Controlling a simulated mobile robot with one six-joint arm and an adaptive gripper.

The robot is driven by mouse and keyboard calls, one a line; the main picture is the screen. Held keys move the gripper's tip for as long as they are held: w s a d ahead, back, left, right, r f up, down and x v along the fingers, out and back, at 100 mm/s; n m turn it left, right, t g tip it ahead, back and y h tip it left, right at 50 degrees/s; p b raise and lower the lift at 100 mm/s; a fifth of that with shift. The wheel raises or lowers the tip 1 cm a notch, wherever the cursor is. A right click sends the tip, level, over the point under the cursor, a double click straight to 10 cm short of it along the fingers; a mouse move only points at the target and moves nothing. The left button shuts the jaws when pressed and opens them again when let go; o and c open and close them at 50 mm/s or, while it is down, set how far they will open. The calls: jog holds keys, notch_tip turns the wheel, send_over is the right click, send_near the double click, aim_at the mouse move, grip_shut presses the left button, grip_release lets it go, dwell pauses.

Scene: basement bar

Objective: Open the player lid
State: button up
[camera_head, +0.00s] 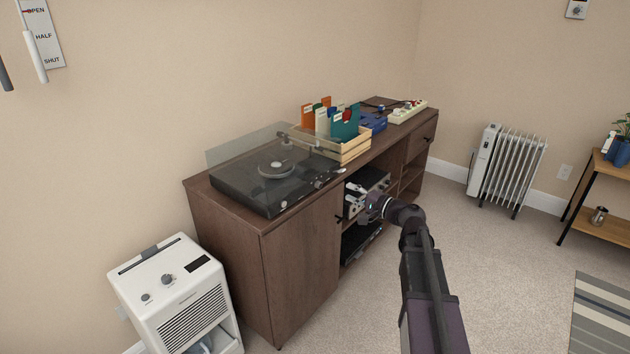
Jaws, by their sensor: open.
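The record player (240,190) sits on the left end of the brown cabinet's top, a dark box with a round platter and a tonearm. Its clear lid (232,148) shows as a see-through panel rising above the back of the player; its exact angle is hard to tell. My gripper (354,193) is open, in front of the cabinet's open shelf section, lower than the player and to its right. It is apart from the lid. The fingers are small here and partly blend with the equipment behind them.
A wooden crate of records (352,151) stands right beside the player. A blue case (374,122) and a power strip (408,111) lie farther right on the cabinet (300,260). A white dehumidifier-like unit (180,295) stands at the cabinet's left.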

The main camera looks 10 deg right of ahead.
jog(key=shift+w, duration=0.1)
jog(key=x, duration=1.3)
jog(key=shift+w+a, duration=0.2)
jog(key=shift+a, duration=0.1)
grip_shut()
